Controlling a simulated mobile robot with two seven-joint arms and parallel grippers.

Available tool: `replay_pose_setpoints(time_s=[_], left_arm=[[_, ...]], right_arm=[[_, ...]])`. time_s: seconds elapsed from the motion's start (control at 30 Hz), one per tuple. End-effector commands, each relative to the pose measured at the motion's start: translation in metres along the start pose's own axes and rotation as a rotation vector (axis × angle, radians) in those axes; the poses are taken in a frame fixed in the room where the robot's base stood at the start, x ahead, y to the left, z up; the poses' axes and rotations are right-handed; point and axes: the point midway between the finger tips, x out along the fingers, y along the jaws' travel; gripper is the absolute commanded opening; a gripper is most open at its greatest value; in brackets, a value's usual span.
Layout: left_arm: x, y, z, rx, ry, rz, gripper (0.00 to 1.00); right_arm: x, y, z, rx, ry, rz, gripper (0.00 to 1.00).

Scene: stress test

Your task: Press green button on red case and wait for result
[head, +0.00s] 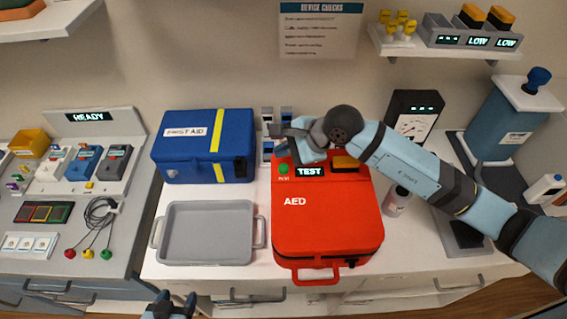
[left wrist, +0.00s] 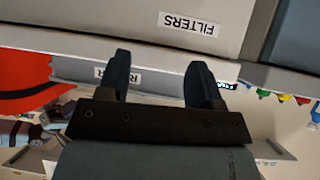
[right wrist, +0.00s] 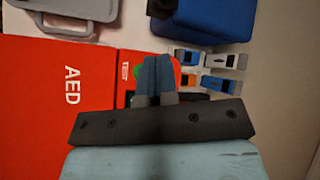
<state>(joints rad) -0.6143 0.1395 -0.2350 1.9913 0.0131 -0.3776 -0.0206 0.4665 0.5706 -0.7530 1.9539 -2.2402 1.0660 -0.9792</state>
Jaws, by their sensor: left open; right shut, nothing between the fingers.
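The red AED case (head: 335,222) lies on the white counter in the head view. Its top panel has a green button (head: 283,169) at the left, a lit display (head: 311,171) reading TEST and an orange part (head: 345,162). My right gripper (head: 284,148) is shut and empty, above and just behind the green button. In the right wrist view its closed fingers (right wrist: 158,62) cover part of the panel, with green showing beside them; contact with the button cannot be told. My left gripper (head: 172,304) is open and empty, low at the counter's front; its fingers also show in the left wrist view (left wrist: 158,65).
A grey tray (head: 205,259) and blue first aid box (head: 197,170) stand left of the case. A small bottle (head: 397,202) and a gauge device (head: 413,120) stand to the right, near my right arm. Small clips (right wrist: 207,60) lie behind the case.

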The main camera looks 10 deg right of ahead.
Motion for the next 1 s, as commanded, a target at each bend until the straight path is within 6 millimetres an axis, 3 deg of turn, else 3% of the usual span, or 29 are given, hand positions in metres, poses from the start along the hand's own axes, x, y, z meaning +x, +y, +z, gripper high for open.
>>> replay_pose_setpoints(time_s=[0.23,1.0], left_arm=[[-0.006,0.0,-0.009,0.0,0.0,0.0,0.59],[-0.006,0.0,-0.01,0.0,0.003,0.0,0.59]], right_arm=[[-0.017,-0.013,0.013,-0.001,0.0,0.0,0.0],[-0.018,-0.013,0.013,0.0,0.0,0.0,0.0]])
